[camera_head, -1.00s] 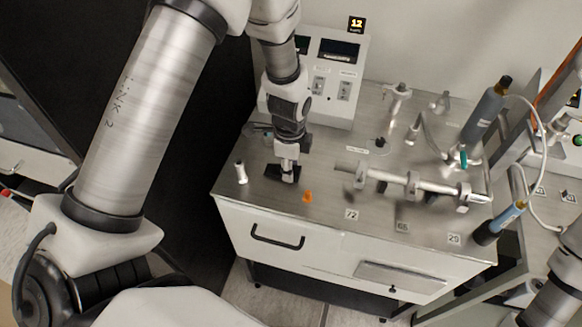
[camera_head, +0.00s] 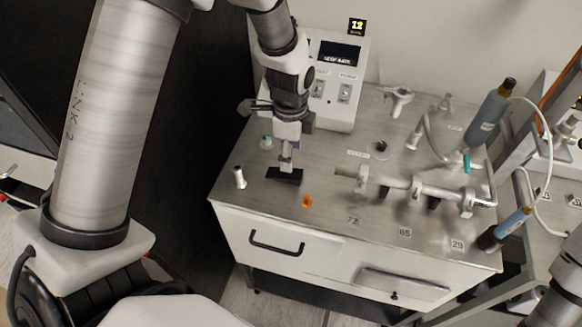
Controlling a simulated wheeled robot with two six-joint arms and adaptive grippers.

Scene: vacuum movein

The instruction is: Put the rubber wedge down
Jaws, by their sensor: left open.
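The rubber wedge, a flat black piece (camera_head: 285,176), lies on the steel cart top (camera_head: 325,205) at its left part. My left gripper (camera_head: 286,163) points down just above and behind the wedge, covering part of its far edge. Its jaws are open and do not appear closed on the wedge; the exact gap between fingertips and wedge is hard to tell. My right gripper is out of view; only a piece of my right arm shows at the lower right.
A small silver post (camera_head: 239,177) stands left of the wedge, and an orange piece (camera_head: 307,201) lies in front. A horizontal metal tube assembly (camera_head: 400,184) lies to the right. A white control box (camera_head: 340,85) with a display stands behind. A grey bottle (camera_head: 490,112) stands at the back right.

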